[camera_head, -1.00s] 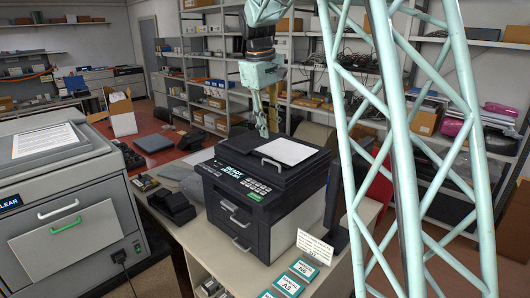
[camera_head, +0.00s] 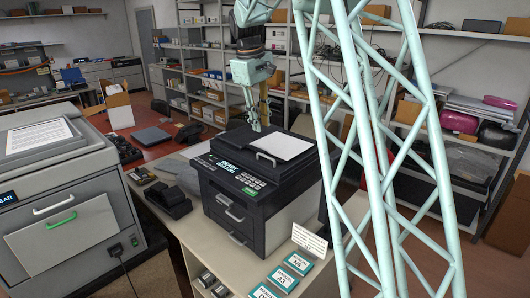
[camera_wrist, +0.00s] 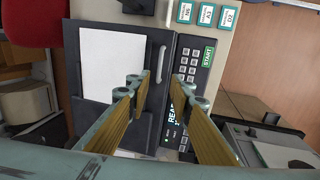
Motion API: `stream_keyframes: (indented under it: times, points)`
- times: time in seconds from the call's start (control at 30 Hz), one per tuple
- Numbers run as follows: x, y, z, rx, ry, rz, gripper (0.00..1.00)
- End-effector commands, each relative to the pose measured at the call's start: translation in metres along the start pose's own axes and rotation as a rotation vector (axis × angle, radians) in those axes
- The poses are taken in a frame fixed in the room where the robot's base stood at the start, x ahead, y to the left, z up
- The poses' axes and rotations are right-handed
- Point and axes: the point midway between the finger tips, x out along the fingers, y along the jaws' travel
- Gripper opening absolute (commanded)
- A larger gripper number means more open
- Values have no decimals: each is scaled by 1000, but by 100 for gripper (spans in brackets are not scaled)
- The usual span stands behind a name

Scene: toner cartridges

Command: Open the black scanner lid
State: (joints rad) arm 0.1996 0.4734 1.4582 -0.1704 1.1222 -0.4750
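The black scanner lid (camera_head: 292,168) lies shut on top of the black and grey printer, with a white sheet (camera_head: 284,147) on it. Its pale handle (camera_head: 266,158) is at the front edge by the keypad. My gripper (camera_head: 256,128) points down above the lid, toward its back left. In the wrist view the lid (camera_wrist: 75,110) fills the left middle, and the handle (camera_wrist: 162,62) shows upright in the picture. My gripper (camera_wrist: 160,80) is open and empty there, and the handle appears between and just beyond its fingertips. I cannot tell the height gap.
The printer's keypad (camera_head: 240,177) is beside the lid. A black device (camera_head: 168,199) is left of the printer, and a large grey copier (camera_head: 65,235) stands farther left.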

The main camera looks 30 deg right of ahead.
Motion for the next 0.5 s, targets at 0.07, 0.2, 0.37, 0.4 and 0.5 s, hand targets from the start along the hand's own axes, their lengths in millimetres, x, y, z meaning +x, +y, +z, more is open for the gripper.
stream_keyframes:
  times: [0.07, 0.2, 0.37, 0.4, 0.5]
  points:
    - [6, 0, 0, 0, -2, -1, 20]
    - [17, 0, 0, 0, -1, -1, 20]
    - [36, 0, 1, 0, -2, -1, 20]
    - [42, 0, 1, 0, -2, -1, 20]
    - [55, 0, 0, 0, -2, -1, 20]
